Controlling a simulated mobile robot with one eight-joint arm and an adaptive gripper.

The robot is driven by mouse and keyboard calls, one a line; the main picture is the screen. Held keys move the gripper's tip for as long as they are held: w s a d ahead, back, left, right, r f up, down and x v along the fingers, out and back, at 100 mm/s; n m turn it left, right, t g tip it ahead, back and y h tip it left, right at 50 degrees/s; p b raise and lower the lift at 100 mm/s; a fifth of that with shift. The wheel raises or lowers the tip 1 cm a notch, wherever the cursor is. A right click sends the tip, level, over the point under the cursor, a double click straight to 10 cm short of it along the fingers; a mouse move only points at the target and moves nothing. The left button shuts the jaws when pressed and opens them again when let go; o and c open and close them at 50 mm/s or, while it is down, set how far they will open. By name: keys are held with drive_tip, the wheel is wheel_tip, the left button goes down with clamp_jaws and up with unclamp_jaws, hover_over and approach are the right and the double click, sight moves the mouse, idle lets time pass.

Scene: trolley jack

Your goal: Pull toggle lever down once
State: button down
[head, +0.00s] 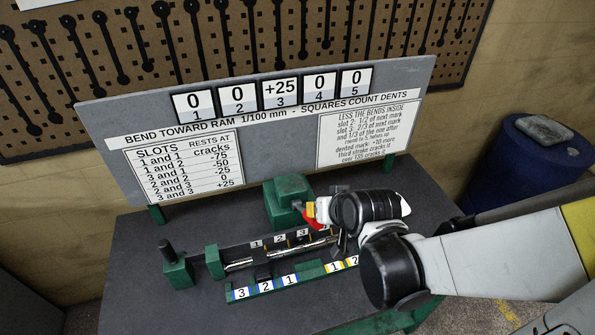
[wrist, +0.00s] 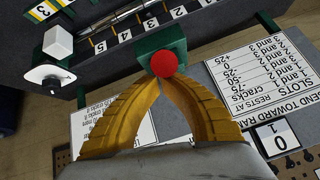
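The toggle lever appears as a red part (head: 314,223) beside the green block (head: 287,197) behind the rail in the head view. In the wrist view its round red knob (wrist: 164,64) stands in front of the green block (wrist: 150,45). My gripper (head: 310,209) is at the lever, and its wrist hides part of the machine's right side. In the wrist view my gripper's yellow fingers (wrist: 160,82) come together at the tips, right by the knob. The knob is beyond the tips, not between the fingers. I cannot tell whether they touch.
The numbered slot rail (head: 279,240) and a lower numbered strip (head: 288,280) lie in front of the block. A black-knobbed green post (head: 175,266) stands left. The large sign board (head: 270,125) rises behind. A white cube (wrist: 57,42) shows near the rail in the wrist view.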

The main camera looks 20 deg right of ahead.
drive_tip(key=shift+s+f+b, duration=0.75)
drive_tip(key=shift+f+b, duration=0.05)
drive_tip(key=shift+f, duration=0.25)
drive_tip(key=shift+s+f+b, duration=0.75)
drive_tip(key=shift+f, duration=0.25)
drive_tip(key=shift+r, duration=0.1)
